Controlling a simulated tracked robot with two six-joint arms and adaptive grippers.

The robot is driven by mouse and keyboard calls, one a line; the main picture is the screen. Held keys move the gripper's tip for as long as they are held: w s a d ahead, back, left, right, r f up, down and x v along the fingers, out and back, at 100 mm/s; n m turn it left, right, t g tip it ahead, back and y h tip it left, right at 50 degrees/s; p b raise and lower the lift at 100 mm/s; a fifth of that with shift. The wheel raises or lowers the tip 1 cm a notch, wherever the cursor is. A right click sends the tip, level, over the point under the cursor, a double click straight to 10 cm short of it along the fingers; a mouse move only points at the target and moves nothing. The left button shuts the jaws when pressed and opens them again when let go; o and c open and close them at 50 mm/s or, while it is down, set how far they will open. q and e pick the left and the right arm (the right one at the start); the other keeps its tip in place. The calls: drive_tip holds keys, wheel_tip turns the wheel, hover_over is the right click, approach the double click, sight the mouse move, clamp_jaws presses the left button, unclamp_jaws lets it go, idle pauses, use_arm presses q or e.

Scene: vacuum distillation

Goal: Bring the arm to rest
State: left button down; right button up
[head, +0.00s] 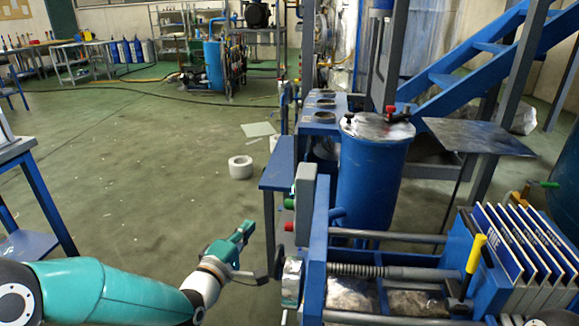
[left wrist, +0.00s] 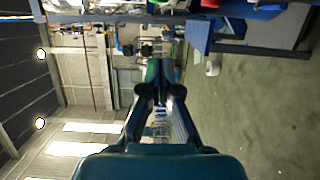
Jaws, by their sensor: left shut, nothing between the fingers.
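My left arm (head: 100,292) comes in from the lower left in the head view, teal with a pale wrist. My left gripper (head: 246,232) is shut and empty, held in the air over the green floor, just left of the blue press machine. In the left wrist view the left gripper (left wrist: 157,68) shows from behind with its fingertips together and nothing between them. That view is turned on its side, with the floor at right and the ceiling at left. My right gripper is not in view.
The blue press (head: 314,250) with a red button and plates (head: 510,240) stands close on the right. A blue tank (head: 372,185) stands behind it. A blue table (head: 25,150) is at the left edge. A white roll (head: 240,167) lies on the otherwise mostly open floor.

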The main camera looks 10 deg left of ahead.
use_arm(q)
drive_tip(key=s+d+f+m+g+y, duration=0.1)
drive_tip(key=s+f+g, duration=0.35)
drive_tip(key=f, duration=0.85)
drive_tip(key=s+d+f+g, duration=0.1)
drive_tip(key=s+f+g, duration=0.3)
drive_tip(key=f, duration=0.9)
drive_tip(key=s+d+f+m+g, duration=0.2)
drive_tip(key=s+f+m+g, duration=0.25)
drive_tip(key=s+f, duration=0.7)
drive_tip(key=s+d+m+g, duration=0.1)
drive_tip(key=s+m+g, duration=0.3)
drive_tip(key=s+m, duration=0.6)
wheel_tip(320, 180, up, 22)
drive_tip(key=s+n+p, duration=0.1)
drive_tip(key=n+p, duration=0.1)
drive_tip(key=p, duration=2)
drive_tip(key=shift+s+h, duration=0.15)
drive_tip(key=shift+h, duration=0.15)
drive_tip(key=shift+d, duration=0.15)
